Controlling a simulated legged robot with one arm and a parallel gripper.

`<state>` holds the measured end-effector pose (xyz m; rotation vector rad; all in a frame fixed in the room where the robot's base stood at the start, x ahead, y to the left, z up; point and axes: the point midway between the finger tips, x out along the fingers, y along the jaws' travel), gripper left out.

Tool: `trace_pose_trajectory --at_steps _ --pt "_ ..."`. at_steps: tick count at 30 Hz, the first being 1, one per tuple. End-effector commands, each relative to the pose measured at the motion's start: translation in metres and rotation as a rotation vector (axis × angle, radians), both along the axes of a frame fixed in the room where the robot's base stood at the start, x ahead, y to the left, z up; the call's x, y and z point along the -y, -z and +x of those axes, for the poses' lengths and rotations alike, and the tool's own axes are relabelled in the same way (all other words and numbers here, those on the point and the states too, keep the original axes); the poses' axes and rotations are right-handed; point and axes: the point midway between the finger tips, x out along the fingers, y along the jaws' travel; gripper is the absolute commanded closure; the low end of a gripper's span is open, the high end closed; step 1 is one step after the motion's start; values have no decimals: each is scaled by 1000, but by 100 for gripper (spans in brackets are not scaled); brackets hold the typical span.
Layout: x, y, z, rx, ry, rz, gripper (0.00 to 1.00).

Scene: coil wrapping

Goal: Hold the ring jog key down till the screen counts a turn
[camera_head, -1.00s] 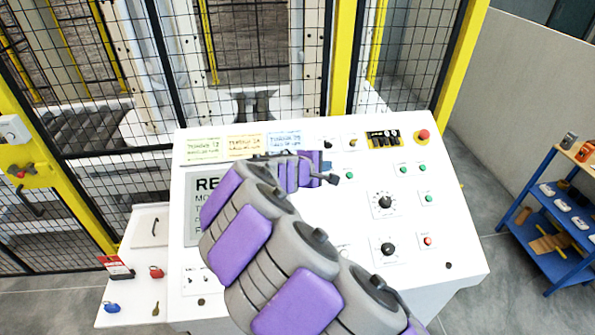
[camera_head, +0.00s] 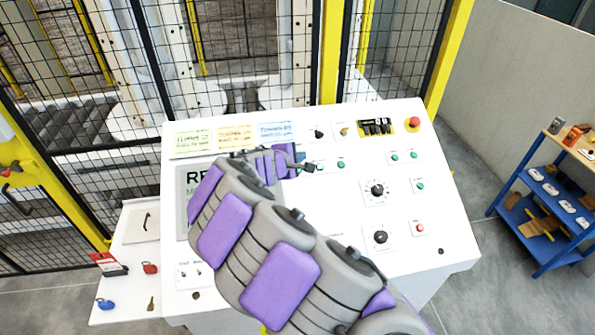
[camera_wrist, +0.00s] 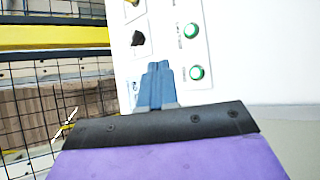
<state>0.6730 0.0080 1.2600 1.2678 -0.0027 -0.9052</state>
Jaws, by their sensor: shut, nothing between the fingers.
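The sloped white control panel (camera_head: 455,225) fills the middle of the head view. Its grey screen (camera_head: 182,205) is mostly behind my arm; only "RE" and parts of lower lines show. My gripper (camera_head: 311,168) is over the upper middle of the panel, just left of a green key (camera_head: 341,164). In the wrist view my gripper's blue fingers (camera_wrist: 156,72) are together and empty, beside two lit green keys (camera_wrist: 190,30) and (camera_wrist: 196,72). I cannot read which is the ring jog key, nor tell whether the fingertips touch the panel.
Black knobs (camera_head: 377,190), a red emergency button (camera_head: 414,124) and a red key (camera_head: 420,228) are on the panel. A mesh fence (camera_head: 230,60) stands behind. A side shelf (camera_head: 125,230) holds padlocks. A blue cart (camera_head: 540,225) stands right.

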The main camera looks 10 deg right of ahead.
Motion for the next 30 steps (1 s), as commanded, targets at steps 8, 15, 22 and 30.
trace_pose_trajectory --at_steps 8,15,22,30 --pt "1 36 14 -2 1 0 100" --pt "1 61 25 1 2 0 100" --pt "1 66 29 1 2 0 100" --pt "1 65 29 0 1 -1 100"
